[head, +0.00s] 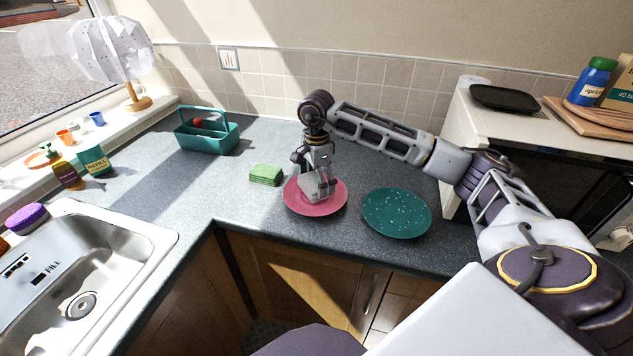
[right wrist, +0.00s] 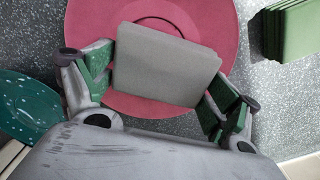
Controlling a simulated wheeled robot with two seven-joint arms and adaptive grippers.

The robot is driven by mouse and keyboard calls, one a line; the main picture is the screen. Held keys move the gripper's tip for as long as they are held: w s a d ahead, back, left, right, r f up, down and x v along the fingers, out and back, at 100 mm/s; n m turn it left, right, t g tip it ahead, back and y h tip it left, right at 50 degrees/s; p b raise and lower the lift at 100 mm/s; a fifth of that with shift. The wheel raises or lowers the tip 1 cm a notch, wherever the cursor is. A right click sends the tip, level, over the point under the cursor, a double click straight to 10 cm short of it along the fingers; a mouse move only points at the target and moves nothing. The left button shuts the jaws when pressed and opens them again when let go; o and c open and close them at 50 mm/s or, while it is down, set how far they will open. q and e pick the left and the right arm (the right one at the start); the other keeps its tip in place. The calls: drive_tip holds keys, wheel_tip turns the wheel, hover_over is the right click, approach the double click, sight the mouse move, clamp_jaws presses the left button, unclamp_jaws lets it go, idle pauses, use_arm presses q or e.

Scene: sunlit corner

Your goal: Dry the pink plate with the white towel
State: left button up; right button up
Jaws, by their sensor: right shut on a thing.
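The pink plate (head: 327,207) lies on the counter near its front edge. It also shows under the gripper in the right wrist view (right wrist: 90,22). The white towel (head: 318,190), a folded block that looks grey in the right wrist view (right wrist: 165,68), is over the plate's middle. My right gripper (head: 316,178) comes down from above and is shut on the towel, one finger on each side of it in the right wrist view (right wrist: 160,92). I cannot tell if the towel presses on the plate. My left gripper is not in view.
A teal speckled plate (head: 397,213) lies just right of the pink plate. A stack of green cloths or sponges (head: 265,175) lies behind left. A teal caddy (head: 208,138) stands farther back. The sink (head: 75,270) is at left, a microwave (head: 530,140) at right. The counter's middle left is clear.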

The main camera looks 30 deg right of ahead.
drive_tip(key=shift+r+p, duration=1.05)
drive_tip(key=shift+r, duration=0.95)
drive_tip(key=shift+r+p, duration=0.4)
drive_tip(key=shift+r, duration=0.2)
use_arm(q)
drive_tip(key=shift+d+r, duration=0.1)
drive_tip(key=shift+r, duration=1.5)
use_arm(e)
drive_tip(key=shift+r, duration=0.1)
drive_tip(key=shift+r+p, duration=0.95)
drive_tip(key=shift+r, duration=0.55)
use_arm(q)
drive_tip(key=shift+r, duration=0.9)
